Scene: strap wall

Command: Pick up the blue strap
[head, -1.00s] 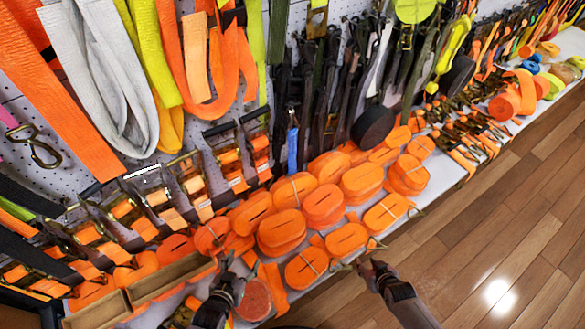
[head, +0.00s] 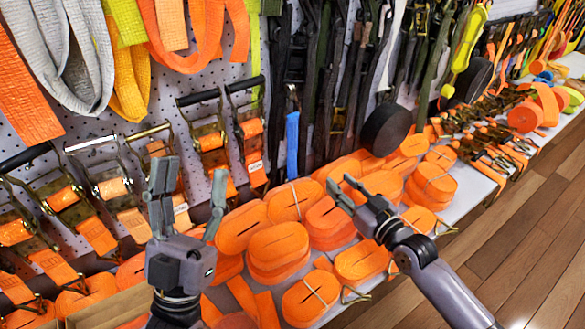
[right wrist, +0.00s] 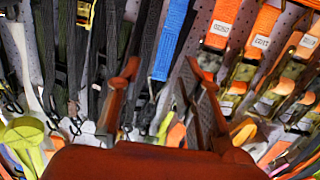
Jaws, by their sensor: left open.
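The blue strap (head: 292,145) hangs upright against the pegboard wall, between the ratchet buckles and the dark straps. It also shows in the right wrist view (right wrist: 173,40), in the gap between the fingers and a little beyond them. My left gripper (head: 190,180) is open and empty, pointing up in front of the ratchet buckles, left of the blue strap.
Coiled orange straps (head: 277,246) cover the white shelf below the wall. Ratchet buckles (head: 210,141) hang to the left of the blue strap and dark straps (head: 335,100) to its right. A black round roll (head: 387,131) hangs further right. Wooden floor (head: 470,260) is open at lower right.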

